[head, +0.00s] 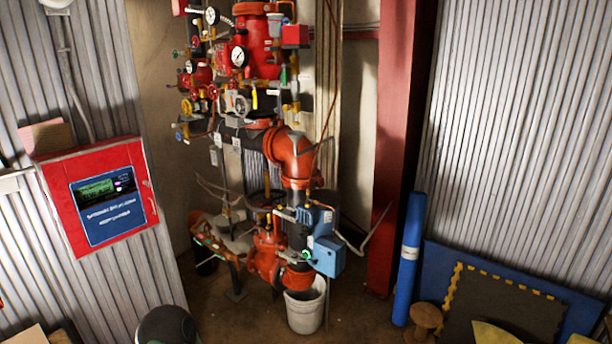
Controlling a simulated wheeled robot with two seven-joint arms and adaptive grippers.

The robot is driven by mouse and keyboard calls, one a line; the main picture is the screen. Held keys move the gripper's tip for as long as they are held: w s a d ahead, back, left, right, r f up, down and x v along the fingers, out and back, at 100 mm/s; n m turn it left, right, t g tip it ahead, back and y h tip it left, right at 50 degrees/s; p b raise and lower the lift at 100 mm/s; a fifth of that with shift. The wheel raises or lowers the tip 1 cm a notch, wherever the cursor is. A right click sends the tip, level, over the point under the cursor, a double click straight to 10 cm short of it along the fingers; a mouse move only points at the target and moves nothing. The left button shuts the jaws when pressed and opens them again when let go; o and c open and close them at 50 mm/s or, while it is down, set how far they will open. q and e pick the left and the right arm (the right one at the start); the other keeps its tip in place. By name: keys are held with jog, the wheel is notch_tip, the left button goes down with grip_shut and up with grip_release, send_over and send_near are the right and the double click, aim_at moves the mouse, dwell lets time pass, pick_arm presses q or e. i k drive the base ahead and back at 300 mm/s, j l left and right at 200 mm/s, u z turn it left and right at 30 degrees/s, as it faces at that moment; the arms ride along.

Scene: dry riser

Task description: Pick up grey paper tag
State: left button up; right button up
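Small pale tags hang on the red riser pipework in the middle of the view. One greyish tag (218,139) hangs below the valves, and a whiter tag (237,144) hangs just to its right. Another small pale tag (214,157) hangs slightly lower. They are too small to tell which one is the grey paper tag. Neither of my grippers can be made out in the head view, and nothing is seen touching the tags.
Gauges and valves crowd the riser (291,157) around the tags. A blue box (328,258) and white bucket (306,307) are below. A red panel (100,195) is on the left wall. A red column (396,140) and blue roll (409,260) stand right.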

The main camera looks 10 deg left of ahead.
aim_at(214, 159)
jog(key=i+j+u, duration=0.25)
jog(key=i+u, duration=0.2)
jog(key=i, duration=0.25)
jog(key=i+u, duration=0.45)
jog(key=i, duration=0.25)
jog(key=i+l+u, duration=0.2)
jog(key=i+u, duration=0.25)
jog(key=i, duration=0.25)
